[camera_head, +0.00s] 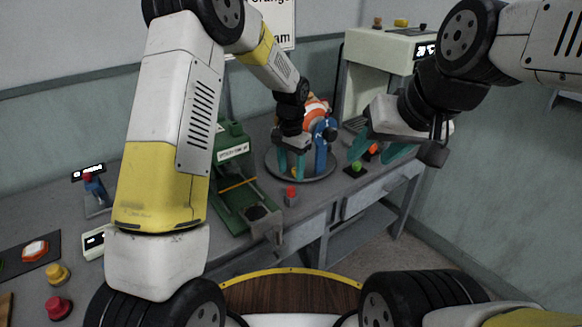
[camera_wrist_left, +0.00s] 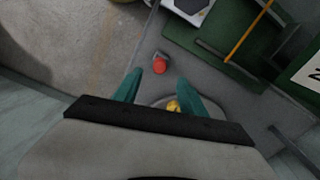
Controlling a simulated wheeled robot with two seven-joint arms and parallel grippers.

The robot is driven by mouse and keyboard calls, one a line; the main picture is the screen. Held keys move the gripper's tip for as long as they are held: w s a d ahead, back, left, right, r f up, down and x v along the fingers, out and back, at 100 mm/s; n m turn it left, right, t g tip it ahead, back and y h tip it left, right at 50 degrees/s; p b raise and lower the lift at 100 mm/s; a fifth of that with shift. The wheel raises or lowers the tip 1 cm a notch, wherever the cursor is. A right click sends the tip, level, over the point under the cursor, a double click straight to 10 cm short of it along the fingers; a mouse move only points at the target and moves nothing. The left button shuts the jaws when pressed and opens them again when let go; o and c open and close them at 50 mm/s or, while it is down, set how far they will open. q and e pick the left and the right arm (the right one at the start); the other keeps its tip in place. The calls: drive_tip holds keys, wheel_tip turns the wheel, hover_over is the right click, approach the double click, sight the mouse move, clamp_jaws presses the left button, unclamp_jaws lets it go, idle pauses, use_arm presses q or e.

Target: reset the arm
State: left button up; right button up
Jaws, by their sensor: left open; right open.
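My left gripper (camera_head: 291,162) points down over a round grey base plate (camera_head: 318,166) in the head view. Its teal fingers (camera_wrist_left: 160,92) are apart in the left wrist view, with a small yellow piece (camera_wrist_left: 173,106) visible between and beyond them. A blue stand (camera_head: 323,150) with an orange and white part (camera_head: 318,113) stands just right of the left gripper, partly hidden by the arm. My right gripper (camera_head: 376,154) is open with teal fingers, above the bench at the right. I see nothing held in either gripper.
A green machine (camera_head: 232,150) with a yellow rod stands left of the round base. A red button (camera_head: 290,192) sits at the bench's front edge; it also shows in the left wrist view (camera_wrist_left: 160,65). A beige machine (camera_head: 375,60) stands behind. Red (camera_head: 59,307) and yellow (camera_head: 57,273) knobs lie far left.

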use_arm(q)
drive_tip(key=shift+r, duration=0.65)
drive_tip(key=shift+r, duration=0.1)
drive_tip(key=s+a+r+n+t, duration=0.1)
drive_tip(key=s+a+r, duration=0.2)
drive_tip(key=r, duration=0.2)
drive_tip(key=s+a+r+n+t+h, duration=0.1)
drive_tip(key=s+a+r, duration=0.15)
drive_tip(key=r, duration=0.25)
drive_tip(key=s+a+r+n+t, duration=0.1)
drive_tip(key=s+a+r, duration=0.2)
drive_tip(key=r, duration=0.2)
drive_tip(key=s+a+r+n+t, duration=0.1)
drive_tip(key=s+a+r+n, duration=0.1)
drive_tip(key=s, duration=0.7)
drive_tip(key=s+a+r+n+t+h, duration=0.1)
drive_tip(key=s+a+r+n+t, duration=0.1)
drive_tip(key=s, duration=0.7)
wheel_tip(320, 180, up, 2)
drive_tip(key=shift+a+r, duration=0.2)
drive_tip(key=shift+a, duration=0.65)
